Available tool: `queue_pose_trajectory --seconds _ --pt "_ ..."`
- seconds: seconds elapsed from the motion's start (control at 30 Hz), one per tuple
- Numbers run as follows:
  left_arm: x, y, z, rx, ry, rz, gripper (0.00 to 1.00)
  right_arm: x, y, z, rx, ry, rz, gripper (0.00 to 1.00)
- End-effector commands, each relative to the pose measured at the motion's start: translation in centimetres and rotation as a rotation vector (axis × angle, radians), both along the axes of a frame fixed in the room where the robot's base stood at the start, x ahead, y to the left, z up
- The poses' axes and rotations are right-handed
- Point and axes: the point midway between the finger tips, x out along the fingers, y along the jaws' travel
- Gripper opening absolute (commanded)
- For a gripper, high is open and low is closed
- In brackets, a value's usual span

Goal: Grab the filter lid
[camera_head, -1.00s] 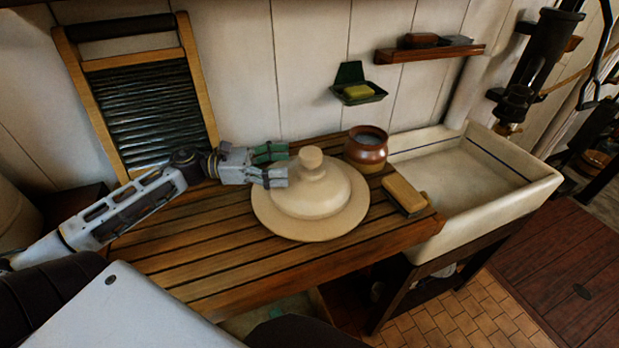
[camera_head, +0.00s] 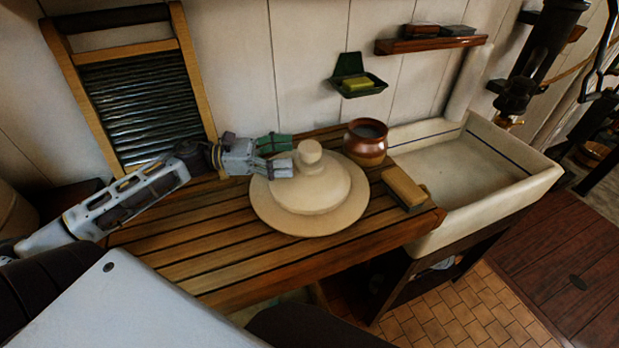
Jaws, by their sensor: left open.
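The filter lid (camera_head: 312,192) is a round cream lid with a wide brim, a domed middle and a knob (camera_head: 309,151) on top. It lies on the slatted wooden board (camera_head: 220,262). My left gripper (camera_head: 284,156) comes in from the left, open, with its fingertips just left of the knob and above the lid's back left part. Whether a finger touches the knob cannot be told. My right gripper is not in view.
A brown pot (camera_head: 365,143) stands right behind the lid. A brush or block (camera_head: 404,187) lies to its right, by the cream sink (camera_head: 470,170). A washboard (camera_head: 135,90) leans on the wall behind my left arm. The front left of the board is clear.

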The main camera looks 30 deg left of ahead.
Motion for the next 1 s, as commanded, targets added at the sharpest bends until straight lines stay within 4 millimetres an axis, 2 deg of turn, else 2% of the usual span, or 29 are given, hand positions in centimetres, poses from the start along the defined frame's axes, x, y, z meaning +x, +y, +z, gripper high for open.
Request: queue_pose_trajectory --seconds 0.2,0.67,1.0 --pt "0.4 -0.8 0.0 0.001 0.0 0.0 0.76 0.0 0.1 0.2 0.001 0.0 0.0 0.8" --pt "0.6 -1.0 0.0 0.001 0.0 0.0 0.76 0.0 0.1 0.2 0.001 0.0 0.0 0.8" --pt "1.4 -2.5 0.1 0.001 0.0 0.0 0.76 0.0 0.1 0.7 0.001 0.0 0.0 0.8"
